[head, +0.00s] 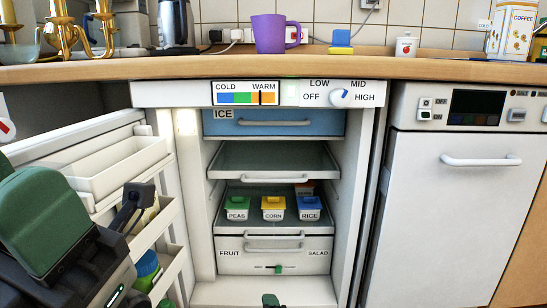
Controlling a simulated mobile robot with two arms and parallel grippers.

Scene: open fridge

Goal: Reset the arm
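My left arm, green and black, comes in from the left at the lower left of the head view, in front of the open fridge door. A black part at its end (137,196) reaches up over the door shelves. I cannot make out two fingertips there, nor anything held. My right gripper is not recognisable in view. A small dark green piece shows at the bottom edge, and I cannot tell what it is.
The fridge stands open with its door (75,138) swung left. A tray inside holds the peas (237,208), corn (273,208) and rice (309,208) tubs. Above is the counter (400,69) with a purple mug (269,34). A closed dishwasher (450,205) stands right.

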